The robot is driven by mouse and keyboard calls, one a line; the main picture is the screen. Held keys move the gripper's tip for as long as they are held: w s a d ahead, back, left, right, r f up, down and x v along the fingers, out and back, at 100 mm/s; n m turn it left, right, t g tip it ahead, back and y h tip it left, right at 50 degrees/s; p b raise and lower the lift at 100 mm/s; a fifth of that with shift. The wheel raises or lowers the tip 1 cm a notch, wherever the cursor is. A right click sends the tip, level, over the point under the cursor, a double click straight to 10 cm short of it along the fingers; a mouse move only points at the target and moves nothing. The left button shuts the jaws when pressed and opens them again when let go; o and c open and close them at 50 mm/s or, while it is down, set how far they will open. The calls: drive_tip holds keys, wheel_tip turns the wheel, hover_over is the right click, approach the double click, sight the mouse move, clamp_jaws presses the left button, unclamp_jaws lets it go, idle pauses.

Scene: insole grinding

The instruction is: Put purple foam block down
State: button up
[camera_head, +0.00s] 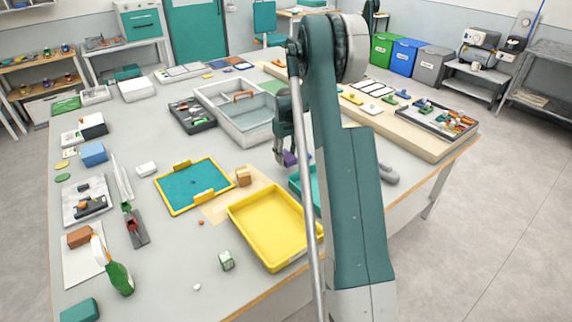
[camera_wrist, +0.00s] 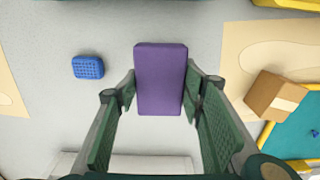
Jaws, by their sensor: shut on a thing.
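The purple foam block (camera_head: 290,158) is held in my gripper (camera_head: 283,150), above the worktable and partly hidden by my arm in the head view. In the wrist view the purple foam block (camera_wrist: 160,72) is a plain oblong lying between the two green-padded fingers of my gripper (camera_wrist: 160,92). The fingers are shut on its sides, near its lower half in the picture. Grey tabletop (camera_wrist: 215,40) shows around it. How high the block hangs above the table is hard to tell.
A small blue textured block (camera_wrist: 88,67) lies left of the purple block. A brown box (camera_wrist: 275,97) lies right, by the yellow-framed teal board (camera_head: 190,185). A yellow tray (camera_head: 270,225), a partly hidden teal tray (camera_head: 297,183) and a large grey bin (camera_head: 240,128) stand nearby.

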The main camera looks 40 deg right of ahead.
sight(286, 155)
drive_tip(key=shift+f, duration=0.25)
drive_tip(key=shift+f, duration=1.8)
drive_tip(key=shift+f+b, duration=0.15)
drive_tip(key=shift+b, duration=0.15)
drive_tip(key=o, duration=0.9)
wheel_tip(286, 155, up, 12)
drive_tip(key=shift+r+p, duration=0.15)
drive_tip(key=shift+p, duration=0.55)
drive_tip(key=shift+a, duration=0.1)
